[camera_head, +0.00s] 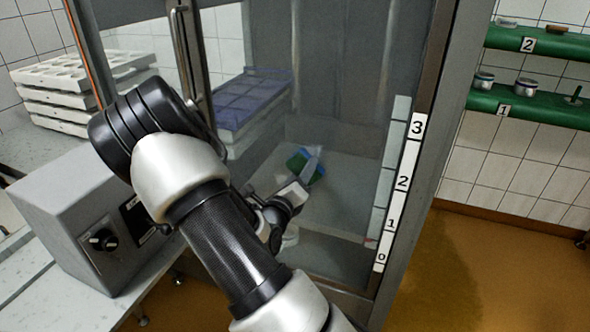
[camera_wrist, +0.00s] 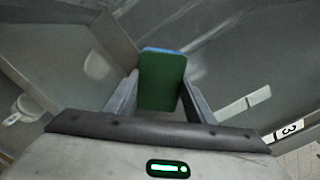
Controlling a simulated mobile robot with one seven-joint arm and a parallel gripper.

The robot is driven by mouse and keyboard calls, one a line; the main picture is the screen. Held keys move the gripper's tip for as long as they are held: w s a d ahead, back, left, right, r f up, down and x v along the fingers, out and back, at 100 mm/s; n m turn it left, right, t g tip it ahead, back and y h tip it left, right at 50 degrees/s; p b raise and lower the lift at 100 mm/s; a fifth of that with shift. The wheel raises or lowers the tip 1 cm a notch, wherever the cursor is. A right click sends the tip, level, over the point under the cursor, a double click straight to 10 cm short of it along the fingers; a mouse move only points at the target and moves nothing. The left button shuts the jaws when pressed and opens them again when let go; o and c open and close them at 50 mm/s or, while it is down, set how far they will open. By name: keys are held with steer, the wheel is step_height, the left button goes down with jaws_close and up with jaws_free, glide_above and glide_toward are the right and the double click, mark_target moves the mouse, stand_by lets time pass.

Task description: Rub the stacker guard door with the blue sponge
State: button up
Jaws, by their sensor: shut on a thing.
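The stacker guard door (camera_head: 335,70) is a large see-through panel in a grey metal frame, in the middle of the head view. In the wrist view its greyish panel (camera_wrist: 230,60) fills much of the background. The blue sponge (camera_head: 303,166) has a green side and sits between the fingers of my gripper (camera_head: 312,163). In the wrist view my gripper (camera_wrist: 158,98) is shut on the sponge (camera_wrist: 161,80), with its green face towards the camera and a blue edge at the top. The sponge is in front of the door; I cannot tell whether it touches.
A grey control box (camera_head: 95,215) with a knob stands at the left. White moulds (camera_head: 75,85) are stacked behind it. A numbered strip (camera_head: 403,185) runs along the door's right side. Green shelves (camera_head: 545,112) with small items hang at the right above open floor (camera_head: 490,270).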

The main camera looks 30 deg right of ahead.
mark_target(292, 159)
steer(key=shift+s+d+r+p, duration=0.1)
steer(key=shift+s+d+p, duration=0.1)
steer(key=shift+s+d, duration=0.6)
steer(key=shift+s+d+p, duration=0.2)
steer(key=shift+s+d, duration=0.4)
steer(key=shift+s, duration=0.4)
step_height(292, 159, up, 3)
steer(key=p, duration=0.3)
steer(key=shift+a, duration=0.15)
steer(key=shift+w+a+p, duration=0.35)
steer(key=shift+w+a, duration=0.4)
steer(key=shift+w, duration=0.25)
steer(key=shift+w+a+p, duration=0.3)
steer(key=shift+w+a, duration=0.45)
steer(key=shift+w, duration=0.2)
steer(key=shift+w+a+p, duration=0.35)
steer(key=shift+w+a, duration=0.4)
steer(key=shift+w, duration=0.25)
steer(key=shift+w+a+p, duration=0.2)
steer(key=shift+w+a, duration=0.6)
steer(key=shift+w, duration=0.25)
steer(key=shift+w+a+p, duration=0.2)
steer(key=shift+w+a, duration=0.55)
steer(key=shift+w, duration=0.3)
steer(key=shift+w+a, duration=0.6)
steer(key=shift+w, duration=0.15)
steer(key=shift+s, duration=0.1)
steer(key=shift+p+v, duration=1)
steer(key=shift+v, duration=2)
